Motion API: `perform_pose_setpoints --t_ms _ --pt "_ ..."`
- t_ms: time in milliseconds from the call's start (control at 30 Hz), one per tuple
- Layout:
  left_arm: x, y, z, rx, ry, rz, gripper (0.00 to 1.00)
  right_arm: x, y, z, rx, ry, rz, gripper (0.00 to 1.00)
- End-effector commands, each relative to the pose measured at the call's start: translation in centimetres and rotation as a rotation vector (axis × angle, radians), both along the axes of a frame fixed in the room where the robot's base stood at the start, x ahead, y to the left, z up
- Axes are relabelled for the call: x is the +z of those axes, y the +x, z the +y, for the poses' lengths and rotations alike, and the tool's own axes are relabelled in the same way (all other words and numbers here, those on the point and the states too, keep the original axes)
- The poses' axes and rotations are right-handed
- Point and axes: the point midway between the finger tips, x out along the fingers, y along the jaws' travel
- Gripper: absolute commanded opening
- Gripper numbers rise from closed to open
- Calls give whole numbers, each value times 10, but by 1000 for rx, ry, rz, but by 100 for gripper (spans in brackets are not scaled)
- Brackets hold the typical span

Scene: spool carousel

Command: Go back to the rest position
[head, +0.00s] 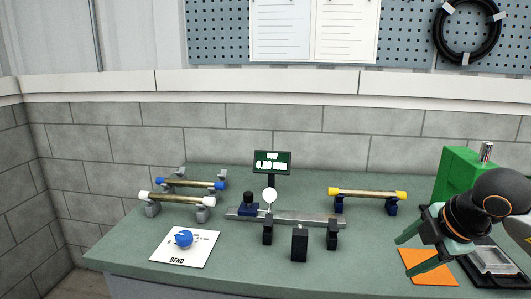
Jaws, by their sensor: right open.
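My right gripper (415,252) comes in from the right edge of the head view. Its two green fingers are apart with nothing between them. It hangs over or close to an orange mat (443,262) at the right of the table; I cannot tell its exact height. My left gripper is not in view. The green table (330,273) carries a rod with yellow ends (367,194) on dark blue supports, a rod with blue ends (192,184) and a rod with white ends (175,198), both on grey supports.
A metal rail (300,217) with a round white dial (270,195) lies mid-table. Dark blocks (299,243) stand before it. A green display (272,162) stands behind. A white card (184,253) with a blue knob lies front left. A green box (456,175) and a tray (494,260) flank my right arm.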

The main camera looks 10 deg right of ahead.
Motion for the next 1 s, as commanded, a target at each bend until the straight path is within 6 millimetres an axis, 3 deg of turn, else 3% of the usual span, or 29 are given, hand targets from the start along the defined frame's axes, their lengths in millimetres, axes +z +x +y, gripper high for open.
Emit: perform_pose_setpoints --t_ms 100,200,300,400,533,633,667,767,900,1000 --pt "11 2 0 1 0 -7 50 -30 -3 72 293 193 26 64" --pt "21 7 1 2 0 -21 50 -43 -16 140 526 433 -9 64" --pt "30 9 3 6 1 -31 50 -36 -31 200 675 735 -122 64" --pt "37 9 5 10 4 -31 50 -19 -34 232 667 1025 -288 64" --pt "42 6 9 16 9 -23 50 -13 -20 233 426 1298 -509 64" --pt "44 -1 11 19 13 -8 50 -39 -5 211 110 1384 -619 64" --pt "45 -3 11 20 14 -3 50 -53 -2 203 3 1387 -634 64" --pt "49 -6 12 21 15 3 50 -119 -8 177 -362 1326 -610 64" --pt "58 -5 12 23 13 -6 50 -213 -51 161 -721 1167 -445 64" --pt "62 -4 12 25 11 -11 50 -264 -92 162 -873 1067 -300 64"
